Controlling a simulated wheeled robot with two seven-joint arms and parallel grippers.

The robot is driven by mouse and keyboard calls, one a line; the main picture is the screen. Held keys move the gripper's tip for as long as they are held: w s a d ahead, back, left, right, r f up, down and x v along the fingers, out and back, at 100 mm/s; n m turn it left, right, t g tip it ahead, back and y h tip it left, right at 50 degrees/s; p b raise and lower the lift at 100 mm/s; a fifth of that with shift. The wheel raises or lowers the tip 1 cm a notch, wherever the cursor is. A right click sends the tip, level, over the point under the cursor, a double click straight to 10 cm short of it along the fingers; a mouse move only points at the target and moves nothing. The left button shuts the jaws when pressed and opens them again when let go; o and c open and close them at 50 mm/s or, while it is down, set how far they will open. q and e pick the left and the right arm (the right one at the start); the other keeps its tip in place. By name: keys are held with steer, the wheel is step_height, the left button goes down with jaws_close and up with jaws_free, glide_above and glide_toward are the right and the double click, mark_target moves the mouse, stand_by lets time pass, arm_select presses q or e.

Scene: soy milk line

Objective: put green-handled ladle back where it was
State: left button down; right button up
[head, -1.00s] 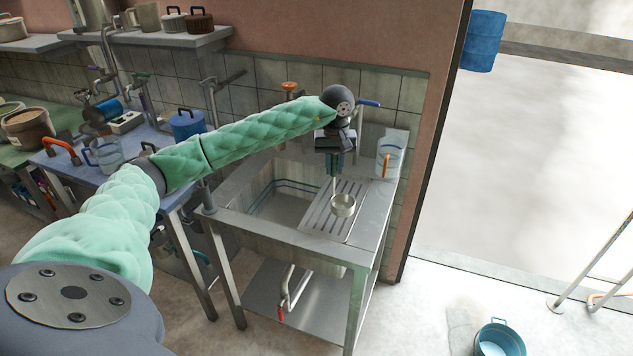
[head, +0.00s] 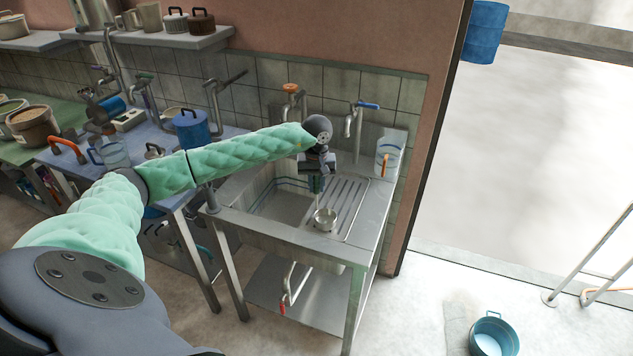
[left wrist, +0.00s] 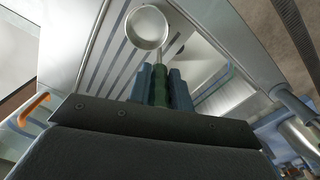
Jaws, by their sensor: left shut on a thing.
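The ladle's metal bowl (head: 325,219) hangs at the lower end of a thin stem, over the front left part of the ribbed drainboard (head: 353,205). Whether the bowl touches the board cannot be told. In the left wrist view the round bowl (left wrist: 147,27) and stem point away from me. My left gripper (head: 317,184) is shut on the green handle (left wrist: 159,85), which shows between its fingers (left wrist: 160,88). Most of the handle is hidden by the fingers in the head view. My right gripper is not in view.
The sink basin (head: 272,207) lies left of the drainboard. A clear jug with an orange handle (head: 388,160) stands at the back right corner. A blue-handled tap (head: 362,108) and an orange-knobbed tap (head: 291,95) rise behind. A blue pot (head: 191,130) stands on the table left.

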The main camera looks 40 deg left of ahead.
arm_select(q)
steer(key=shift+f, duration=0.25)
steer(key=c, duration=1.3)
jaws_free()
